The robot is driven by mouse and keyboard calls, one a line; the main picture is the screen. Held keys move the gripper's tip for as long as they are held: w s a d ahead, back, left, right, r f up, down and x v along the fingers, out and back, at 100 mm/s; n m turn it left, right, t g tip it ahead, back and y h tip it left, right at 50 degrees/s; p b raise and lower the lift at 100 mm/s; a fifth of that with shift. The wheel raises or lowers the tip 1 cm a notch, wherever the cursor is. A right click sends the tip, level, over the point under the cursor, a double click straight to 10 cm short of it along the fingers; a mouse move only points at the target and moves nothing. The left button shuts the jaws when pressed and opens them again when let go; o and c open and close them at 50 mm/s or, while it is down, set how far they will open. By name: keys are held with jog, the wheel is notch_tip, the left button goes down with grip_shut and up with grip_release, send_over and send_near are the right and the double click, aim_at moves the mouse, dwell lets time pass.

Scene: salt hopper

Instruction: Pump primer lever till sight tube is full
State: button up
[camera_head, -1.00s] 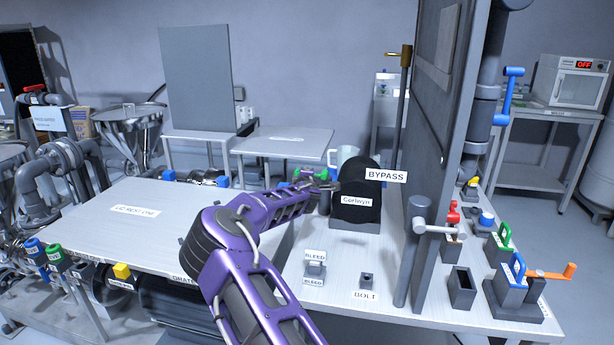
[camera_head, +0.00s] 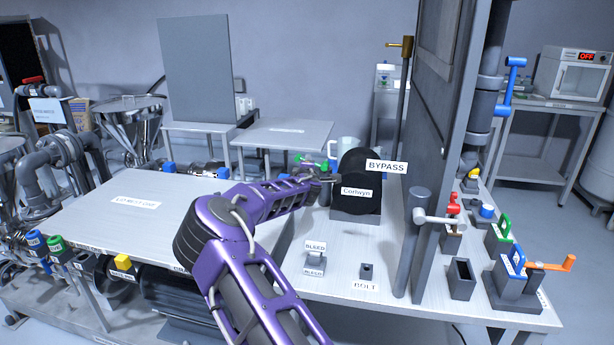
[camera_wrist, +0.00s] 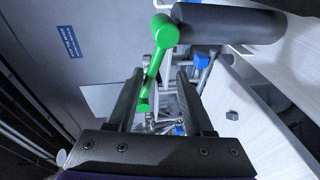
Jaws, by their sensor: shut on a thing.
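A bright green lever (camera_wrist: 165,35) with a round hub shows at the top of the wrist view. A dark grey cylinder (camera_wrist: 235,22) extends right from the hub. In the head view my gripper (camera_head: 326,177) is small, beside the left of a black rounded housing (camera_head: 358,182), with a bit of the green lever (camera_head: 310,160) near it. No label on the lever is readable, so I cannot confirm it is the primer lever. I cannot pick out the sight tube.
A tall grey panel (camera_head: 437,130) stands right of the housing. A BYPASS label (camera_head: 387,166) is beside it. Fittings with blue, green and orange handles (camera_head: 550,264) crowd the right bench. A flat grey tabletop (camera_head: 150,215) lies to the left, mostly bare.

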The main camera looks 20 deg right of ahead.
jog(key=v, duration=1.6)
jog(key=shift+s, duration=0.2)
